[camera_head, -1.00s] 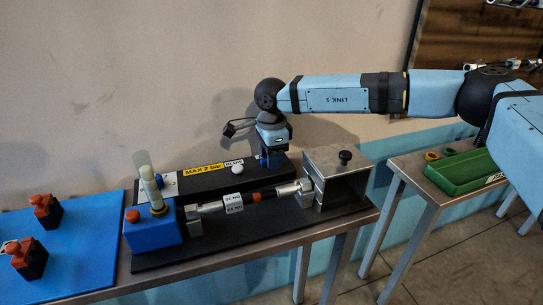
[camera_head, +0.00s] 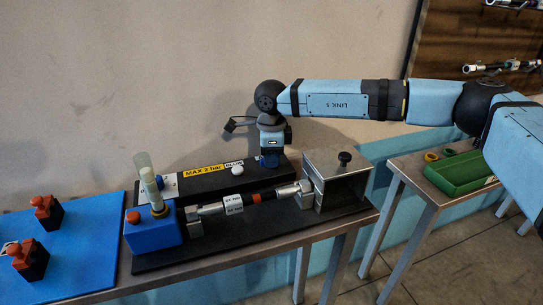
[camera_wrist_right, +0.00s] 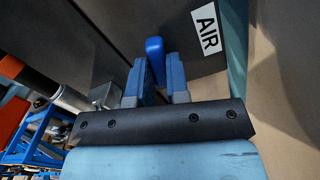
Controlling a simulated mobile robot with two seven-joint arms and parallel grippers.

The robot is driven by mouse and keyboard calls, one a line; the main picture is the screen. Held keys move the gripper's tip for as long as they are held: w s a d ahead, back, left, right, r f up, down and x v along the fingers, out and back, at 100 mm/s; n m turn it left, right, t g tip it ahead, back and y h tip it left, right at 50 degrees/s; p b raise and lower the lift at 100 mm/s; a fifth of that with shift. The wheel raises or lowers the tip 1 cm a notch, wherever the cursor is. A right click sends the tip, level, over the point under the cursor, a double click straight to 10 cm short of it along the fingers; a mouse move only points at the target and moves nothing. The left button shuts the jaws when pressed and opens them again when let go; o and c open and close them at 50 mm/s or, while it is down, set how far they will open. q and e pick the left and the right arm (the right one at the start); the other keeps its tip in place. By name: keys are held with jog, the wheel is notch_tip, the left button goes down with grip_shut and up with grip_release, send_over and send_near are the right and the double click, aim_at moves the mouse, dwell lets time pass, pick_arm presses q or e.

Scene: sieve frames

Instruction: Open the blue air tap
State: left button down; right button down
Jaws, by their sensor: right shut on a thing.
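The blue air tap shows as a blue lever (camera_wrist_right: 155,46) in the right wrist view, standing out from a dark panel beside a white AIR label (camera_wrist_right: 207,28). My right gripper (camera_wrist_right: 162,72) has its two blue fingers on either side of the lever and is shut on it. In the head view my right gripper (camera_head: 270,160) points down at the right part of the long black box (camera_head: 205,182). There the fingers and wrist hide most of the tap. My left gripper is not in view.
A rod assembly (camera_head: 233,204) lies in front. A blue unit with a clear tube (camera_head: 152,235) stands at left. A blue mat (camera_head: 85,255) holds two orange-topped parts. A green tray (camera_head: 465,172) sits at right.

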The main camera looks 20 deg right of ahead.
jog(key=m, duration=0.3)
jog(key=shift+m, duration=0.4)
jog(key=m+p, duration=0.1)
jog(key=m, duration=0.2)
jog(key=shift+s+a+m, duration=0.1)
jog(key=shift+m, duration=0.2)
jog(key=m, duration=0.5)
jog(key=shift+p, duration=0.4)
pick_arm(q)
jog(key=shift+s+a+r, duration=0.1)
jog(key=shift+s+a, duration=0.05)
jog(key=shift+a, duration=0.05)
pick_arm(e)
jog(key=shift+a+m, duration=0.1)
jog(key=shift+m, duration=1)
jog(key=c, duration=1.1)
grip_release()
